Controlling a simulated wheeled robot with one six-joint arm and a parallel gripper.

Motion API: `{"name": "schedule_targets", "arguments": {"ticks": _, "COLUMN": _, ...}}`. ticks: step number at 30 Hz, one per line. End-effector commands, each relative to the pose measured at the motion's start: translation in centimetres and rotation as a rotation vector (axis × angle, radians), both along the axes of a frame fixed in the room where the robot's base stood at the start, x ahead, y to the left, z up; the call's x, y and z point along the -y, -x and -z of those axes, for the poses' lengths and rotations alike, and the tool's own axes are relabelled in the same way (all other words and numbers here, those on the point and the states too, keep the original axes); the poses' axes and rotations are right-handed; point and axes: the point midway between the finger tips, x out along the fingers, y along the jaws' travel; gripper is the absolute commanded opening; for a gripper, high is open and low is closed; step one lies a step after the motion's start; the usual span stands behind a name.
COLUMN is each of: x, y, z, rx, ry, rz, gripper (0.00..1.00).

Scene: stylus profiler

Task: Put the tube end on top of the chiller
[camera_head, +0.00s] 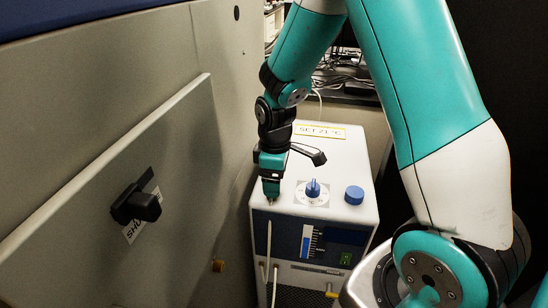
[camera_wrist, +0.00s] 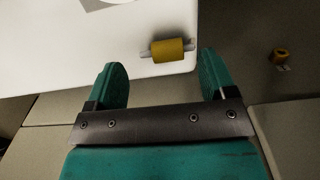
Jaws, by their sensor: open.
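The chiller (camera_head: 345,165) is a white box with a dark blue front panel; its white top also shows in the wrist view (camera_wrist: 60,60). The tube end (camera_wrist: 168,50) is a yellow-brown cylinder with grey ends. It appears to lie on the chiller top close to a corner edge. My gripper (camera_head: 271,197) points down over the front left corner of the chiller top. In the wrist view my gripper (camera_wrist: 160,64) is open, and the tube end lies just beyond its fingertips, apart from them. In the head view the gripper hides most of the tube end. A pale tube (camera_head: 268,240) hangs down the chiller's front below it.
A blue knob (camera_head: 313,188) and a blue cap (camera_head: 354,195) stand on the chiller top. A small brass fitting (camera_head: 217,266) is on the grey cabinet at left; it also shows in the wrist view (camera_wrist: 280,55). A black handle (camera_head: 137,206) juts from the cabinet panel.

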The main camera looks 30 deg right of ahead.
Motion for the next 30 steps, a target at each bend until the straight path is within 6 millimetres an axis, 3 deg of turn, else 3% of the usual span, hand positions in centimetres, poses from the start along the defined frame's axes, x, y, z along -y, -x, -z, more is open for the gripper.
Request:
{"name": "schedule_targets", "arguments": {"ticks": 3, "x": 0.0, "y": -0.1, "z": -2.9, "rx": 0.007, "ry": 0.0, "rz": 0.0, "gripper": 0.77}}
{"name": "schedule_targets", "arguments": {"ticks": 9, "x": 0.0, "y": -0.1, "z": -7.0, "rx": 0.005, "ry": 0.001, "rz": 0.0, "gripper": 0.77}}
{"name": "schedule_targets", "arguments": {"ticks": 16, "x": -0.3, "y": 0.1, "z": -9.5, "rx": 0.004, "ry": -0.004, "rz": 0.001, "gripper": 0.77}}
{"name": "schedule_targets", "arguments": {"ticks": 19, "x": -1.8, "y": 1.2, "z": -10.8, "rx": 0.017, "ry": -0.032, "rz": 0.012, "gripper": 0.77}}
{"name": "schedule_targets", "arguments": {"ticks": 23, "x": -6.1, "y": 4.7, "z": -13.5, "rx": 0.039, "ry": -0.115, "rz": 0.047, "gripper": 0.77}}
{"name": "schedule_targets", "arguments": {"ticks": 27, "x": -10.7, "y": 10.5, "z": -16.1, "rx": 0.036, "ry": -0.225, "rz": 0.093, "gripper": 0.77}}
{"name": "schedule_targets", "arguments": {"ticks": 30, "x": -13.0, "y": 14.4, "z": -17.3, "rx": 0.016, "ry": -0.288, "rz": 0.118, "gripper": 0.77}}
